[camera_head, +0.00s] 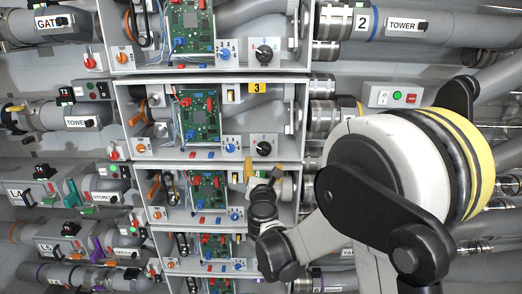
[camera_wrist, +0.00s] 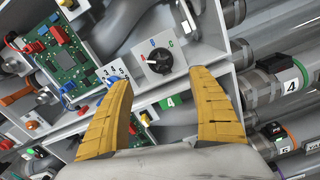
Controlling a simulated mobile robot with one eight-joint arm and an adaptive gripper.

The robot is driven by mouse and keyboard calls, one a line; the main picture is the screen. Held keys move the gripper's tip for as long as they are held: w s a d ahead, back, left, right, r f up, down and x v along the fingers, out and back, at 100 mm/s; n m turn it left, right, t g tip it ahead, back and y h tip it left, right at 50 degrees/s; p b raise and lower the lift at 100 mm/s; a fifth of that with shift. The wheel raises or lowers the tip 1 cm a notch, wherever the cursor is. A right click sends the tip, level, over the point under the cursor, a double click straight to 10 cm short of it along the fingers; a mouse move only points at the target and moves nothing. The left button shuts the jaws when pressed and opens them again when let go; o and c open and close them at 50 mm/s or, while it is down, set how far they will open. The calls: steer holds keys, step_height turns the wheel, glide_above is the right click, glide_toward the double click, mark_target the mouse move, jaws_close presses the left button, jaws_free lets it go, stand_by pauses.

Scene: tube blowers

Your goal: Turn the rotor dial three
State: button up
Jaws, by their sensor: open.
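The bay under the yellow "3" label (camera_head: 257,87) holds a black round dial (camera_head: 264,148) on a white plate with letters around it. The dial also shows in the wrist view (camera_wrist: 160,60), with a red mark on its left side. My gripper (camera_head: 262,168) has yellow fingers and is just below this dial in the head view. In the wrist view my gripper (camera_wrist: 156,78) is open and empty. The dial appears between and beyond its fingertips, apart from them. Which way the dial's pointer is set is unclear.
A blue dial (camera_head: 230,148) sits left of the black one, beside a green circuit board (camera_head: 199,114). A green "4" label (camera_wrist: 170,102) marks the shelf edge below. Bay side walls and pipe couplings (camera_wrist: 275,83) stand close on the right.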

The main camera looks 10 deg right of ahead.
mark_target(263, 151)
steer(key=b+x, duration=0.1)
steer(key=x, duration=0.9)
steer(key=shift+w, duration=0.15)
